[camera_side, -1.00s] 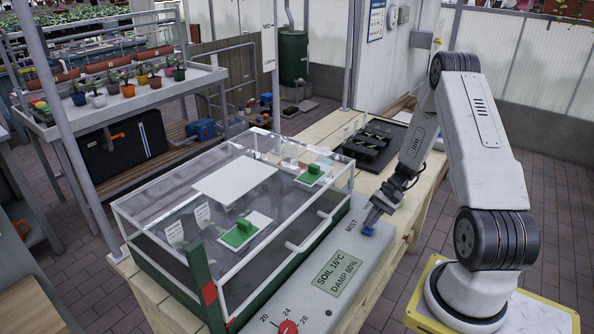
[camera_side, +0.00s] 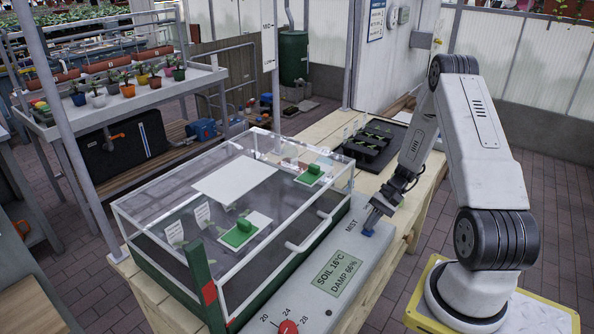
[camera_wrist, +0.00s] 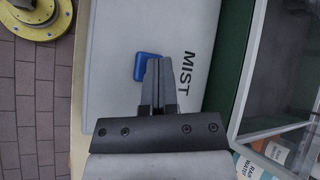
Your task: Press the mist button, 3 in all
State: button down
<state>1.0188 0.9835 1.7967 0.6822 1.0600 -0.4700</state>
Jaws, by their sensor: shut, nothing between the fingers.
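The blue mist button (camera_side: 369,230) sits on the grey control panel beside the printed word MIST. In the wrist view the blue button (camera_wrist: 147,67) shows just left of the fingertips and is partly covered by them. My gripper (camera_side: 373,215) is shut and empty, pointing down with its tips right over the button. In the wrist view its closed fingers (camera_wrist: 159,62) lie between the button and the MIST lettering. I cannot tell whether the tips touch the button. The panel's display (camera_side: 339,273) reads SOIL 16°C and appears to read DAMP 66%.
A glass-topped propagator box (camera_side: 150,262) with green-handled vents stands left of the panel. A red dial (camera_side: 288,327) sits at the panel's near end. A black tray (camera_side: 372,146) lies on the bench behind my gripper.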

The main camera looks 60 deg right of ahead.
jog(key=shift+r, duration=0.85)
jog(key=shift+r, duration=0.1)
jog(key=shift+r, duration=2.4)
jog(key=shift+r, duration=0.1)
dwell(1.1)
notch_tip(320, 180, up, 4)
jog(key=shift+f, duration=0.2)
jog(key=shift+f, duration=0.1)
dwell(0.4)
jog(key=shift+f, duration=4.3)
